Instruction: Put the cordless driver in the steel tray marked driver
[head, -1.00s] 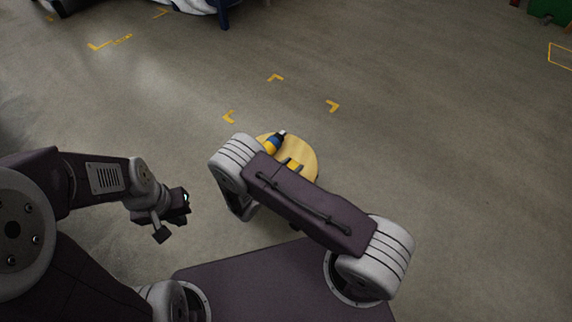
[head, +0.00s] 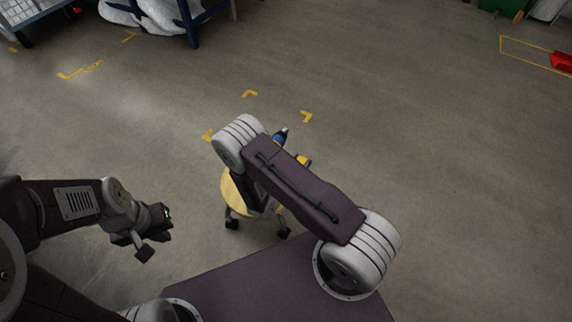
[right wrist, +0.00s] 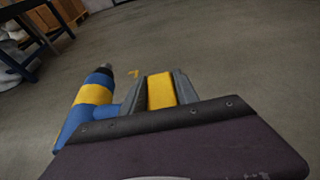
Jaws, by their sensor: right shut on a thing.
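The cordless driver (right wrist: 92,95), blue and yellow with a dark nose, is held by my right gripper (right wrist: 160,92). The fingers are shut on its yellow part, and its body stands left of the fingers in the right wrist view. In the head view, part of the driver (head: 279,139) shows past my right forearm, which hides most of the right gripper. My left gripper (head: 158,234) is empty, its fingers apart, at the lower left, away from the driver. No steel tray marked driver can be made out.
A round, light-wood stool (head: 232,193) on castors stands partly behind my right arm. Yellow corner marks (head: 250,93) lie on open concrete floor. A blue-legged table (head: 192,28) with white sacks is at the back left, and a red object (head: 562,61) at the far right.

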